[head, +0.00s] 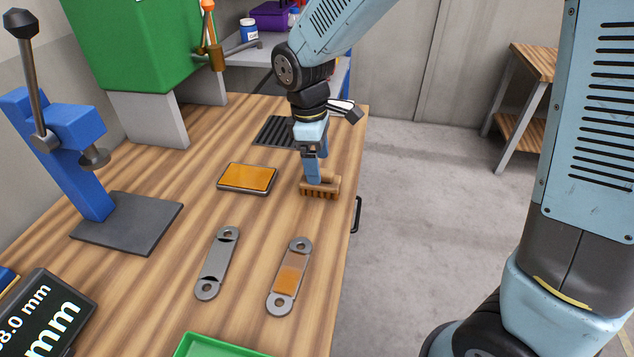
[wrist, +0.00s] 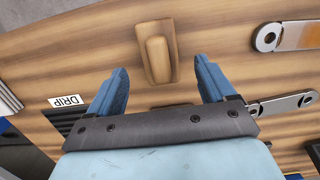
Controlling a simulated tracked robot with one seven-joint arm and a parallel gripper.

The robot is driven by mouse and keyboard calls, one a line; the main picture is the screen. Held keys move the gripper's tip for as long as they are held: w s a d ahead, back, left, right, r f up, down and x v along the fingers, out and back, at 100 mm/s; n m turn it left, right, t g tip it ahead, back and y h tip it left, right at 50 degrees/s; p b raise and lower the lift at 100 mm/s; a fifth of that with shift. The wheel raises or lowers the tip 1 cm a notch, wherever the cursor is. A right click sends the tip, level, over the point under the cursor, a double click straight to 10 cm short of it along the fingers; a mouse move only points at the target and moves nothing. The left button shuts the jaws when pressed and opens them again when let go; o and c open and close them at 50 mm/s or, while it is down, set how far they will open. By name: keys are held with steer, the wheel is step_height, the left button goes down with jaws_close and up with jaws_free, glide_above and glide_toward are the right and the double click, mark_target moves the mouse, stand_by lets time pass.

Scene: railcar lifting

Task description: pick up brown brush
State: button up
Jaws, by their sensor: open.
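The brown brush (head: 321,189) lies on the wooden workbench (head: 150,245) near its right edge. It has a light wooden body, with a row of notches or bristle tufts along its near side. My gripper (head: 315,178) is open with its blue fingers pointing down at the brush; one finger partly covers it in the head view. In the wrist view the brush (wrist: 157,52) shows its raised handle in the gap ahead of the open fingers (wrist: 160,70). Nothing is held. Contact between fingers and brush cannot be told.
An orange-topped pad (head: 247,178) lies left of the brush. Two metal link plates lie nearer, one grey (head: 217,263), one with an orange-brown middle (head: 290,278). A black ribbed mat (head: 275,131) is behind. A blue press (head: 65,150) stands left. Floor lies beyond the right edge.

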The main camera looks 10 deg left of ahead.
mark_target(321, 170)
steer(key=shift+d+f, duration=0.25)
steer(key=shift+f, duration=1.05)
steer(key=shift+d+f, duration=0.25)
steer(key=shift+f, duration=1.05)
steer(key=c, duration=1.3)
steer(key=shift+r, duration=0.55)
step_height(321, 170, up, 3)
steer(key=shift+s+f, duration=0.15)
steer(key=shift+f, duration=0.05)
steer(key=s+d+r, duration=0.2)
steer(key=s+r, duration=0.1)
steer(key=s, duration=0.1)
steer(key=s+d+r, duration=0.1)
steer(key=s+r, duration=0.2)
steer(key=s, duration=0.1)
steer(key=s+d+r, duration=0.2)
steer(key=s+r, duration=0.1)
steer(key=s, duration=0.1)
steer(key=shift+s+d+r, duration=0.2)
steer(key=shift+s+d, duration=0.05)
steer(key=shift+d, duration=0.1)
